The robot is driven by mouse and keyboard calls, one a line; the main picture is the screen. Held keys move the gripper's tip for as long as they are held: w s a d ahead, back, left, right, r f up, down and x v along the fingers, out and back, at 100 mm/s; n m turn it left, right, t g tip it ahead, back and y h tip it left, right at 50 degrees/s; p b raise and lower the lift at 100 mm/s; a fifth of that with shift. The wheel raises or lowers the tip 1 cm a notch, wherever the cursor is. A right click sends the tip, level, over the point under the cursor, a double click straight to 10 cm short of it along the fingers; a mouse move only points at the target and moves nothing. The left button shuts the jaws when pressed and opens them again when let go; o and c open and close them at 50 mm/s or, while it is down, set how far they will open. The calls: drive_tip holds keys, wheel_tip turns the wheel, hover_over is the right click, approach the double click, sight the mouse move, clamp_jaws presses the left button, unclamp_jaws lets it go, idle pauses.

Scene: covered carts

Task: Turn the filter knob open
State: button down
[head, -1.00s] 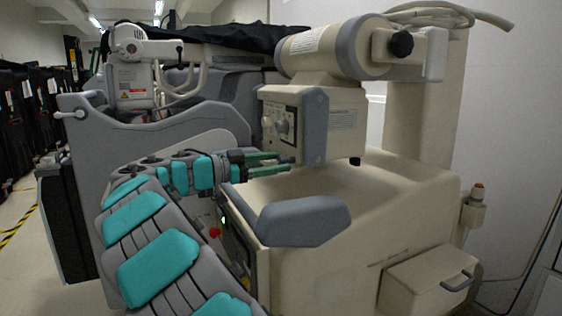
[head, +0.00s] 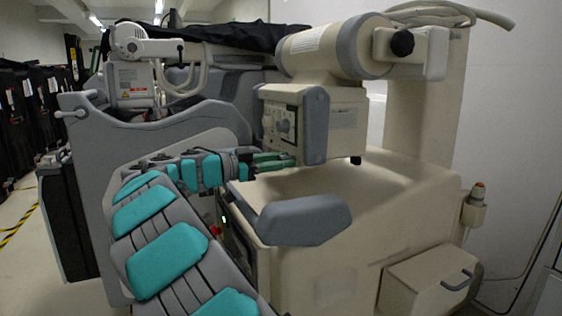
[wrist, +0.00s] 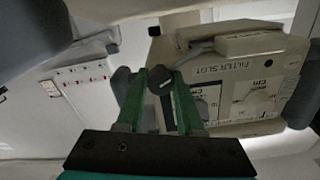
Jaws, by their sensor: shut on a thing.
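The filter knob (wrist: 158,80) is a small dark round knob with a pale mark, at the end of the collimator housing in the wrist view. My gripper (wrist: 158,86) has two green fingers, one on each side of the knob, and is shut on it. In the head view my gripper (head: 296,161) reaches in from the left, just below the front panel of the cream collimator head (head: 343,120). The knob cannot be made out there. The filter slot label (wrist: 255,65) is right of the knob in the wrist view.
Two round dials with scales sit right of my fingers; one dial (wrist: 258,98) shows clearly. A grey padded handle (head: 303,220) lies below my gripper, over the cream machine base (head: 400,185). A grey cart (head: 180,130) stands behind my arm.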

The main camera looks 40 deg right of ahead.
drive_tip(key=shift+n, duration=0.3)
drive_tip(key=n, duration=0.2)
drive_tip(key=shift+n, duration=0.3)
drive_tip(key=n+p, duration=0.1)
drive_tip(key=n, duration=0.3)
drive_tip(key=shift+r+n, duration=0.1)
drive_tip(key=shift+n, duration=0.3)
drive_tip(key=n+p, duration=0.3)
drive_tip(key=n, duration=0.1)
drive_tip(key=shift+w+r, duration=0.1)
drive_tip(key=shift+f+n+p, duration=0.2)
drive_tip(key=shift+n+p, duration=1.2)
drive_tip(key=shift+n, duration=0.6)
drive_tip(key=c, duration=0.5)
unclamp_jaws()
drive_tip(key=shift+c, duration=0.2)
drive_tip(key=shift+a, duration=0.1)
